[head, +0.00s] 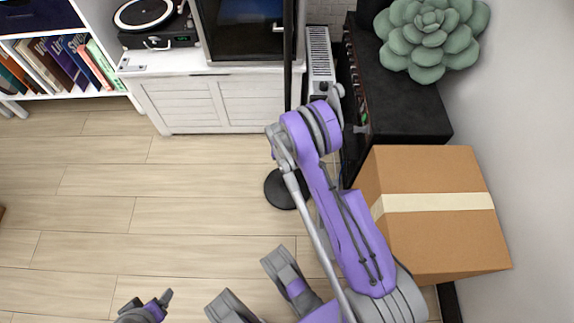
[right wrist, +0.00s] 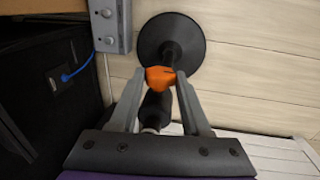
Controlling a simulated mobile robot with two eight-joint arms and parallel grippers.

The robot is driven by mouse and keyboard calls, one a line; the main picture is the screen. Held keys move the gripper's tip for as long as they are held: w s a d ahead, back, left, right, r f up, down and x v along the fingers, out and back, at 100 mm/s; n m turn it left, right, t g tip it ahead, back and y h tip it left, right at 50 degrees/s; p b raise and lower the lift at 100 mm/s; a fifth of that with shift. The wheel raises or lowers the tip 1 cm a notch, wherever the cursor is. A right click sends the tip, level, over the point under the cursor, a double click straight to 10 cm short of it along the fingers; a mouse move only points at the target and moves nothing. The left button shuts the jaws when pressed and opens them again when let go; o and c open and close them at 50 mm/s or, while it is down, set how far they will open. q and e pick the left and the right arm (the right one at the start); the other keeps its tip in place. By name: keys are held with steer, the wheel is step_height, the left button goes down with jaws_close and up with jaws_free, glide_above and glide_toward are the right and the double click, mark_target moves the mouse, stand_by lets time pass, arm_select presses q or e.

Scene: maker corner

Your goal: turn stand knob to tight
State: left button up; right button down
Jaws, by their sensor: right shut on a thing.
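The stand shows in the head view as a thin dark pole (head: 288,60) rising from a round black base (head: 280,189) on the floor. Its orange knob (right wrist: 160,77) shows in the right wrist view, on the black pole, with the round base (right wrist: 188,35) beyond it. My right gripper (right wrist: 159,90) is shut on the knob, a finger on each side. In the head view my right arm covers part of the stand, and the knob cannot be made out. My left gripper (head: 150,305) is at the bottom edge of the head view, away from the stand; its jaw opening is unclear.
A cardboard box (head: 440,235) and a black amplifier-like cabinet (head: 405,110) stand right of the stand. A white radiator (head: 320,60) and a low white cabinet (head: 180,105) with a turntable (head: 150,20) are behind. The wooden floor (head: 110,200) to the left is clear.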

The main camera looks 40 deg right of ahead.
steer(key=shift+s+d, duration=0.1)
steer(key=shift+s+d+t+y, duration=0.15)
steer(key=shift+d+t+y, duration=0.1)
steer(key=shift+t+y, duration=0.85)
steer(key=shift+s+d+f+t+y, duration=0.1)
steer(key=shift+s+d+t+y, duration=0.05)
steer(key=shift+t+y, duration=1.15)
steer(key=shift+y, duration=0.3)
steer(key=shift+c, duration=1.8)
jaws_free()
steer(key=p+v, duration=0.3)
steer(key=v, duration=0.7)
steer(key=shift+r, duration=0.4)
